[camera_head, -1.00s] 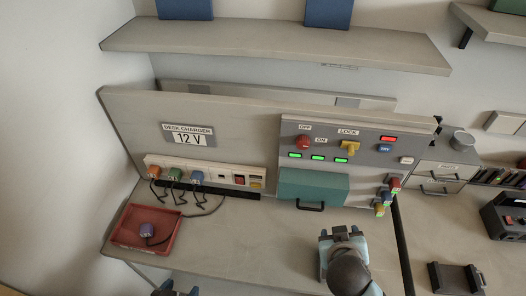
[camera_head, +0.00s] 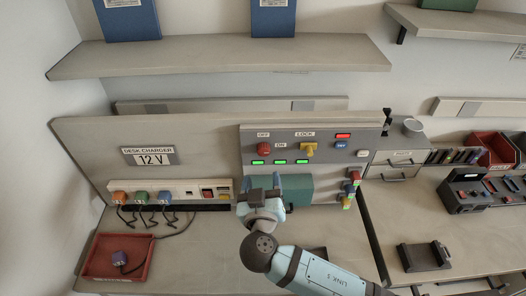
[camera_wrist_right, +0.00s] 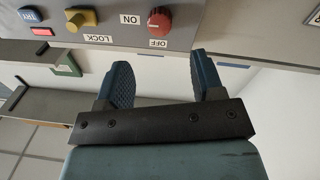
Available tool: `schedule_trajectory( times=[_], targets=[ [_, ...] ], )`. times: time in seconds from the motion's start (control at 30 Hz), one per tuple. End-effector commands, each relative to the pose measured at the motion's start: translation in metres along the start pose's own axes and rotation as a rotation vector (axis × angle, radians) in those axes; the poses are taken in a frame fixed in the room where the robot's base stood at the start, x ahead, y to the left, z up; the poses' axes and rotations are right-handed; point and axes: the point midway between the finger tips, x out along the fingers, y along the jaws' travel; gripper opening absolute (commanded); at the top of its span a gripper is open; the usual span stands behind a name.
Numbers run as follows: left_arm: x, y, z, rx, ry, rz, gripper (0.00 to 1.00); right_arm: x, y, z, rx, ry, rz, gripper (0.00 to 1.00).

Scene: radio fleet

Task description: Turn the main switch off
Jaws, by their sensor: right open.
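The main switch appears to be the red round knob (camera_head: 264,148) on the grey panel (camera_head: 365,133), with an OFF label above it and an ON label to its right. I cannot tell which label it points to. It also shows upside down in the right wrist view (camera_wrist_right: 159,20), beyond my fingers. My right gripper (camera_head: 263,181) is below the knob in the head view, apart from it, partly hiding the green box (camera_head: 299,190). In the right wrist view its fingers (camera_wrist_right: 164,72) are spread with nothing between them. My left gripper is out of view.
A yellow knob (camera_head: 308,149) marked LOCK is right of the red one. Green lights (camera_head: 280,162) glow below the knobs, and a red light (camera_head: 343,135) at upper right. A red tray (camera_head: 98,254) stands at lower left. A shelf (camera_head: 220,59) overhangs the panel.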

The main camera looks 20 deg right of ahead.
Motion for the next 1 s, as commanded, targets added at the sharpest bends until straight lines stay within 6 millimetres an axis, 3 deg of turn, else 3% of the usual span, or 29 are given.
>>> schedule_trajectory(
  times=[0.2, 0.4, 0.83, 0.87, 1.0],
  targets=[
    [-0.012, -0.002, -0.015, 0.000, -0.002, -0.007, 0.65, 0.049, 0.002, -0.004, -0.003, 0.001, 0.003, 0.62],
    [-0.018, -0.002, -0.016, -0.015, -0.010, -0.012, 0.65, 0.077, 0.001, -0.002, -0.001, -0.001, 0.000, 0.62],
    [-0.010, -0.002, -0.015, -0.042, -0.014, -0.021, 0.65, 0.088, 0.000, 0.001, 0.001, -0.003, 0.000, 0.62],
    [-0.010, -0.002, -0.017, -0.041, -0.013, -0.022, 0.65, 0.088, 0.000, 0.001, 0.001, -0.003, 0.000, 0.59],
    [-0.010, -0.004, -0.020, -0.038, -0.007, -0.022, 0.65, 0.088, 0.000, 0.001, 0.001, -0.003, 0.000, 0.27]
  ],
)
